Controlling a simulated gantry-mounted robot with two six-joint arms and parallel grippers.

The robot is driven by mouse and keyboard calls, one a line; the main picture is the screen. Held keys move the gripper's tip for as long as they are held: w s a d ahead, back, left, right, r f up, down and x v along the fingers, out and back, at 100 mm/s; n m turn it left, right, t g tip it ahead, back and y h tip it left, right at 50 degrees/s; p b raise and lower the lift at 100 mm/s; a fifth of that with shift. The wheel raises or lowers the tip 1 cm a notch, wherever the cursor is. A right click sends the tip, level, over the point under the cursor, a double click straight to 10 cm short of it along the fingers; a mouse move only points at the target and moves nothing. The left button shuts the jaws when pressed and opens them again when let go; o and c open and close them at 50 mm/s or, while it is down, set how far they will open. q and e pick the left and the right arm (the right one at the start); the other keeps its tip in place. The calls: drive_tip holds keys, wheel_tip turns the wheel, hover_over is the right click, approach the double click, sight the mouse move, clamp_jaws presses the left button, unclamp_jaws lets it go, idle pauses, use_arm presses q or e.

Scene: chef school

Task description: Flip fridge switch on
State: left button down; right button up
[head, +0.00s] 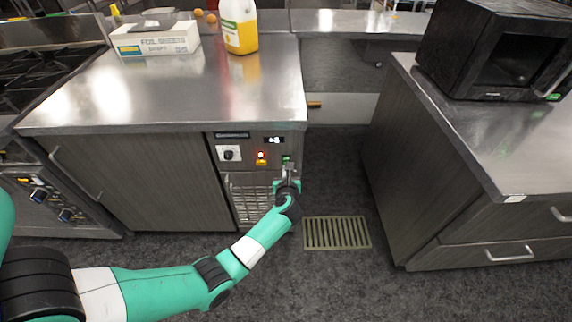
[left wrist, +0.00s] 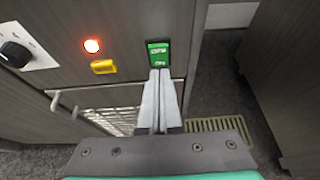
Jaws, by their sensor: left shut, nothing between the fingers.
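The green fridge switch (head: 286,159) is on the right side of the control panel on the fridge front. In the left wrist view the switch (left wrist: 158,53) is a green rocker with small white lettering, which is too small to read surely. My left gripper (head: 287,170) is just below the switch in the head view. In the left wrist view its fingers (left wrist: 161,72) are shut and empty, with the tips at the lower edge of the switch. I cannot tell whether they touch it. My right gripper is not in view.
A lit red lamp (left wrist: 92,45), a yellow switch (left wrist: 104,67) and a black knob (left wrist: 15,54) are left of the green switch. A vent grille (head: 252,205) is below. A floor drain (head: 337,233) lies to the right. A microwave (head: 500,50) stands on the right counter.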

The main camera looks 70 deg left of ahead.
use_arm(q)
drive_tip(key=s+d+r+p, duration=0.1)
drive_tip(key=s+d+p, duration=0.3)
drive_tip(key=d, duration=0.6)
drive_tip(key=shift+s+d+r, duration=0.25)
drive_tip(key=shift+s+d, duration=0.05)
